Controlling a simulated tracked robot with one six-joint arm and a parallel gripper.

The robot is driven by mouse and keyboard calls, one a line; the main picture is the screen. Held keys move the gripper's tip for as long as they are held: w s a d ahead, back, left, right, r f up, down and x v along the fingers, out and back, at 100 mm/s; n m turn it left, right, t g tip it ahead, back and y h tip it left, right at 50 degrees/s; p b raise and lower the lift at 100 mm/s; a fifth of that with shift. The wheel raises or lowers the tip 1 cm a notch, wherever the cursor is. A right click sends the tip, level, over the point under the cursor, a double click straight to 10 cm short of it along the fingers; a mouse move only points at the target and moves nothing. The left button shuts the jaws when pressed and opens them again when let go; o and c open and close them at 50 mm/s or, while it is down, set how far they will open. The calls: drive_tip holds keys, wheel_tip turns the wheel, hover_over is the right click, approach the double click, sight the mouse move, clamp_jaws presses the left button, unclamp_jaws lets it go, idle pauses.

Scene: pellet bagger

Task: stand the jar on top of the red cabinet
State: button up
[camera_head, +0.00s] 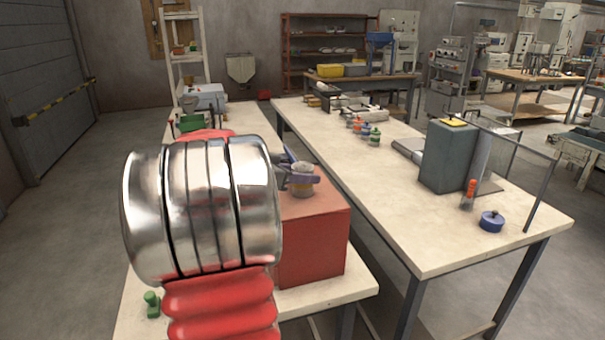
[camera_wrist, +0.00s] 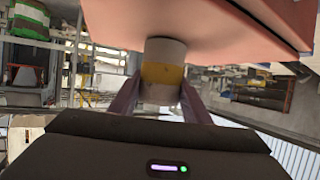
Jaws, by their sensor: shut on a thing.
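The jar (camera_head: 302,190) is small, with a grey upper part and a yellowish band, and is upright at the top of the red cabinet (camera_head: 312,240). My gripper (camera_head: 301,178) is shut on it from the side, with purple fingers around its upper part. In the wrist view the jar (camera_wrist: 163,72) sits between both fingers, and its far end meets the red cabinet surface (camera_wrist: 205,20). I cannot tell whether it bears on the top or hovers just above. My arm hides the cabinet's left part in the head view.
The cabinet stands on a pale bench (camera_head: 352,283). A small green object (camera_head: 152,304) lies at its front left. The right table (camera_head: 440,235) holds a grey-green box (camera_head: 447,160), an orange-topped bottle (camera_head: 469,195) and a blue pot (camera_head: 491,221). A floor gap separates the benches.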

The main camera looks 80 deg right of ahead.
drive_tip(key=o, duration=1.3)
drive_tip(key=shift+f, duration=0.1)
drive_tip(key=shift+o, duration=0.2)
drive_tip(key=shift+w+a+r, duration=0.3)
drive_tip(key=shift+a+r, duration=0.05)
drive_tip(key=v, duration=1.1)
drive_tip(key=shift+s, duration=0.1)
